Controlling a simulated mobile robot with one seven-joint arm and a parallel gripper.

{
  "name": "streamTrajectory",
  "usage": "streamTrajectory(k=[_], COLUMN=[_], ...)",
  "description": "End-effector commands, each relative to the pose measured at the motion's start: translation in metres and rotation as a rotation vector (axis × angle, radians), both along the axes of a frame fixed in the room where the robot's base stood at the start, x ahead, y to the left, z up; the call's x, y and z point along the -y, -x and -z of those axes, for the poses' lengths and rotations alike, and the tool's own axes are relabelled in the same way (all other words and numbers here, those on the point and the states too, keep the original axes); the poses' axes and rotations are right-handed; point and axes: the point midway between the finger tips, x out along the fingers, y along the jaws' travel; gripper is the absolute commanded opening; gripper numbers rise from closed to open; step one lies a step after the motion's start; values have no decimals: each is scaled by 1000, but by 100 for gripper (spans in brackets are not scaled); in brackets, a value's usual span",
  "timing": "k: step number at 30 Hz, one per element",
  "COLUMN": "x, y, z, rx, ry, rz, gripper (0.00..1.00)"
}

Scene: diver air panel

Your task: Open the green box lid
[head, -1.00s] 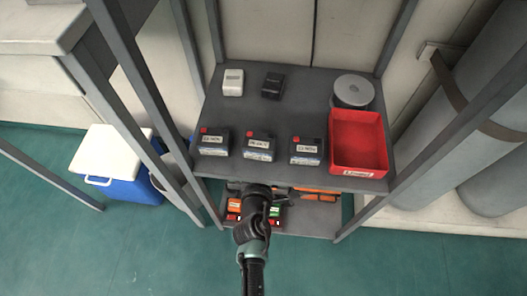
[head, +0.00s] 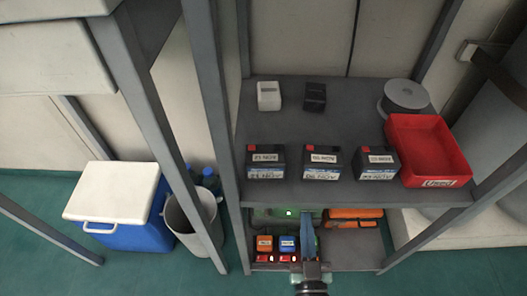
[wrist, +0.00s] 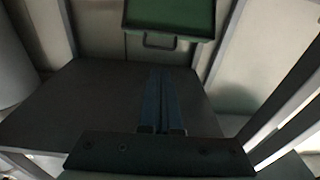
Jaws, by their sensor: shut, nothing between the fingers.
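The green box (head: 268,215) is on the lower shelf, partly hidden under the upper shelf's front edge. In the wrist view a green panel (wrist: 170,16) shows at the top, with a dark handle loop below its edge. I cannot tell whether the lid is raised. My gripper (head: 308,222) is in front of the lower shelf, right of the small batteries. In the wrist view its blue fingers (wrist: 160,74) are together, empty, and point toward the green panel, apart from it in the picture.
Orange (head: 264,243) and blue (head: 287,243) batteries with red lights sit left of my gripper. An orange case (head: 352,216) is to the right. The upper shelf (head: 340,105) holds dark batteries, a red bin (head: 428,150) and a grey reel (head: 406,95). Shelf posts stand either side.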

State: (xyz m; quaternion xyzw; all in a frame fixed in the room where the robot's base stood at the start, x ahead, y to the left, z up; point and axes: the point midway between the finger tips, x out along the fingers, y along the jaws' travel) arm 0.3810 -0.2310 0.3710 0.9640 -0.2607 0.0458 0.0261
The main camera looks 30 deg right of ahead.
Motion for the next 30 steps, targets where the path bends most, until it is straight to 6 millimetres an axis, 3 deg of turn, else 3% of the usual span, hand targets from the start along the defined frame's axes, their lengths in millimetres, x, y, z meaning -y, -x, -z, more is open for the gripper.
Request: streamTrajectory(k=[5,21,30], x=[8,62,74], y=[-3,-93,-114], z=[-1,-10,-16], rx=[29,25,23], ry=[-18,-13,-16], rz=[12,10,11], gripper=[0,0,0])
